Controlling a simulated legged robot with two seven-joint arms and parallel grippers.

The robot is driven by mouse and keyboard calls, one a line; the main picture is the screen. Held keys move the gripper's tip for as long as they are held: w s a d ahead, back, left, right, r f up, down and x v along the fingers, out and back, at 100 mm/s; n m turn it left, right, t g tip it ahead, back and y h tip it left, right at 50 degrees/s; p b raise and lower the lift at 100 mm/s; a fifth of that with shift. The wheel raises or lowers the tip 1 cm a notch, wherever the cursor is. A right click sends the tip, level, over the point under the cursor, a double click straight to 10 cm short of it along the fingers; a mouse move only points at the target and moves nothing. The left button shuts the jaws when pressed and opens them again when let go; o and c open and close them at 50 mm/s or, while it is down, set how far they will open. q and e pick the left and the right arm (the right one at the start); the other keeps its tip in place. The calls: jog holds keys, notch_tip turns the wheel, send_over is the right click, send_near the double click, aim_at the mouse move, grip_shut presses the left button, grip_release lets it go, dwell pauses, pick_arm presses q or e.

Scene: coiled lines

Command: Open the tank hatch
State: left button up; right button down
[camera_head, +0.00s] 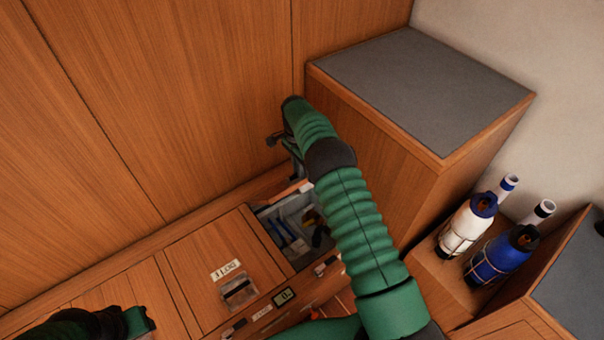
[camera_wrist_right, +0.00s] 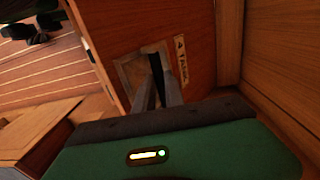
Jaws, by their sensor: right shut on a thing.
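The tank hatch (camera_wrist_right: 195,25) is a brown wooden panel with a small label (camera_wrist_right: 181,60) that seems to read "TANK" and a recessed metal pull (camera_wrist_right: 128,72). My right gripper (camera_wrist_right: 158,80) is shut on this pull. In the head view my right gripper (camera_head: 290,145) is by the back wall, above an open compartment (camera_head: 275,225) with a grey liner and blue-handled items inside. The hatch seems raised behind my forearm, mostly hidden there. My left gripper (camera_head: 130,322) is at the bottom left edge, with its jaws not clear.
A closed hatch (camera_head: 205,265) with a label and metal pull lies left of the compartment. A tall wooden box (camera_head: 420,90) with a grey top stands on the right. A white bottle (camera_head: 465,228) and a blue bottle (camera_head: 500,255) stand on a low ledge at the right.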

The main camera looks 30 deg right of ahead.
pick_arm(q)
jog(key=shift+f, duration=0.1)
pick_arm(e)
jog(key=shift+w+a+f, duration=0.1)
jog(key=shift+a+f, duration=0.1)
jog(key=shift+f, duration=0.2)
jog(key=c, duration=1.8)
grip_release()
jog(key=shift+c, duration=0.2)
jog(key=shift+o, duration=1.1)
jog(key=shift+w+f, duration=0.15)
jog(key=shift+f, duration=0.1)
jog(key=shift+o, duration=1.1)
jog(key=shift+w+d+f, duration=0.2)
jog(key=shift+w+f, duration=0.1)
jog(key=shift+w, duration=0.15)
jog(key=shift+s+r, duration=0.25)
jog(key=shift+r, duration=0.1)
pick_arm(q)
jog(key=shift+w+d+f, duration=0.1)
jog(key=shift+w+d, duration=0.05)
jog(key=shift+w, duration=0.35)
pick_arm(e)
jog(key=shift+r, duration=0.1)
